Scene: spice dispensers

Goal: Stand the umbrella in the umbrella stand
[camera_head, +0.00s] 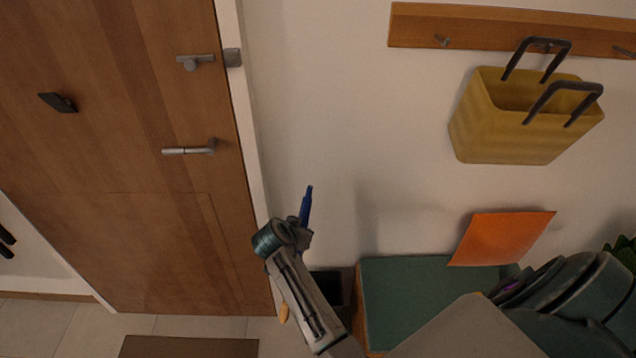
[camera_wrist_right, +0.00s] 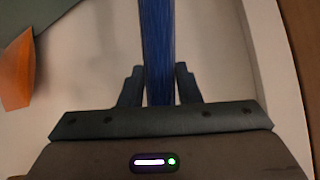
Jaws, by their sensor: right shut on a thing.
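The blue umbrella (camera_head: 306,208) is in my right gripper (camera_head: 303,236) near the wall, right of the door frame. In the head view only a short length shows, pointing up and slightly right. In the right wrist view the umbrella (camera_wrist_right: 156,40) runs between the two fingers of the gripper (camera_wrist_right: 158,72), which is shut on it. A dark open container (camera_head: 328,286), probably the umbrella stand, is on the floor between the door frame and the bench. My right arm partly hides it. The umbrella's lower end is hidden in the head view. My left gripper is not in view.
A green-topped bench (camera_head: 405,290) stands right of the container, with an orange sheet (camera_head: 500,237) at its back. A yellow bag (camera_head: 515,135) hangs from a wooden rail (camera_head: 480,27). The wooden door (camera_head: 110,190) is at left; a brown mat (camera_head: 188,347) lies before it.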

